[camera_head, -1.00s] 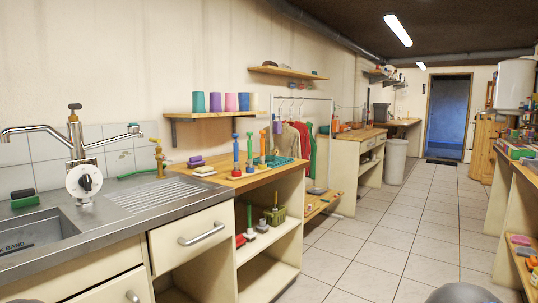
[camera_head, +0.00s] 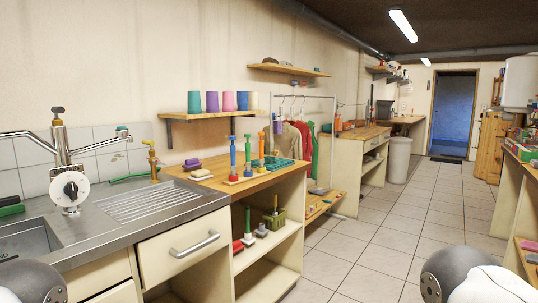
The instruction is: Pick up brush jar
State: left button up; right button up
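I cannot make out a clear brush jar. Several plain cups stand in a row on the wall shelf; the teal cup (camera_head: 194,102), purple cup (camera_head: 212,101) and pink cup (camera_head: 228,101) show no brushes. Upright brush-like tools, a blue one (camera_head: 233,158) and an orange one (camera_head: 261,152), stand on the wooden counter (camera_head: 240,184). A green caddy (camera_head: 275,217) with an upright handle in it sits on the open shelf below. Parts of my two arms show at the bottom corners, far from these things. Neither gripper is in view.
A steel sink (camera_head: 35,242) with a tap (camera_head: 65,160) and drainboard is at the left. A clothes rail (camera_head: 305,97) stands beyond the counter. A grey bin (camera_head: 399,160) stands farther back. The tiled floor (camera_head: 370,240) in the middle is clear.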

aim_at(269, 147)
jog(key=i+l, duration=0.15)
jog(key=i, duration=0.3)
jog(key=i+l, duration=0.2)
jog(key=i, duration=0.25)
jog(key=i+l+u, duration=0.1)
jog(key=i, duration=0.35)
jog(key=i+l, duration=0.25)
jog(key=i, duration=0.2)
